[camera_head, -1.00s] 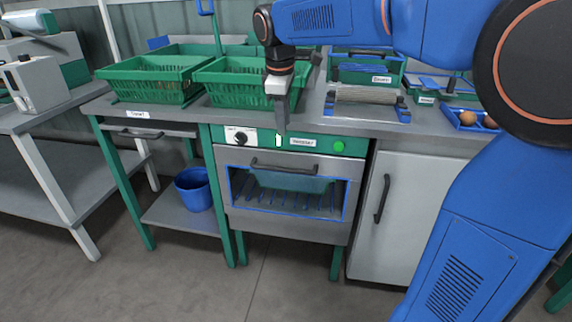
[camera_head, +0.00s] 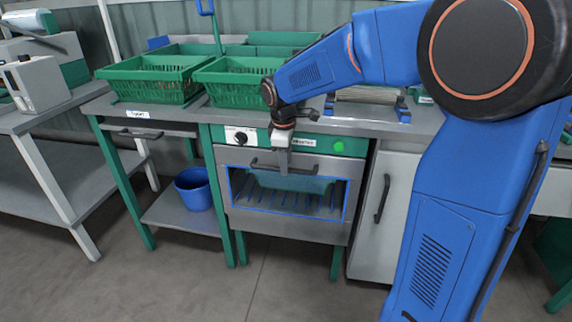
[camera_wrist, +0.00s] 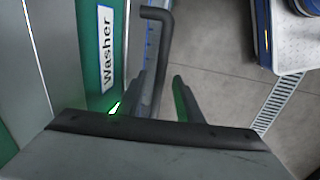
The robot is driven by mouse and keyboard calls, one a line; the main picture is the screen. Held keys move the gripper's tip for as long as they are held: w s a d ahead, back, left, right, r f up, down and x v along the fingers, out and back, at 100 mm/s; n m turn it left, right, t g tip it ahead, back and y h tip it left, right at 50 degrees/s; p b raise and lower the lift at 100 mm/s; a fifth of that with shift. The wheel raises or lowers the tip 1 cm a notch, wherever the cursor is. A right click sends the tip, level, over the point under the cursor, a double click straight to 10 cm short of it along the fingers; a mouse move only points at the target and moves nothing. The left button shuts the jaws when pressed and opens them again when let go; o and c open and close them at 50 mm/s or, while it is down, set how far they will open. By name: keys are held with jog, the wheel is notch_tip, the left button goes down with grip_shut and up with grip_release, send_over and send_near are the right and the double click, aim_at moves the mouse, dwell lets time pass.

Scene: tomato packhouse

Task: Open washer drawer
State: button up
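The washer (camera_head: 238,210) is a steel-fronted unit with a window, under a green panel with a knob and a green button. Its dark bar handle (camera_head: 312,172) runs across the top of the front. My gripper (camera_head: 284,172) points down at the middle of this handle and hides part of it. In the wrist view, the two fingers of my gripper (camera_wrist: 158,88) stand apart. The handle (camera_wrist: 163,45) runs down into the gap between them, with no clear contact. The "Washer" label (camera_wrist: 106,52) is left of the handle. The washer front is shut.
Green baskets (camera_head: 150,78) stand on the worktop above. A blue bucket (camera_head: 194,190) sits on a low shelf at left. A white cabinet (camera_head: 392,225) with an upright handle is at right. The floor (camera_head: 290,285) before the washer is clear.

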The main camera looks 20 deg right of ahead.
jog(key=shift+w+f, duration=0.1)
jog(key=shift+f, duration=0.4)
grip_shut()
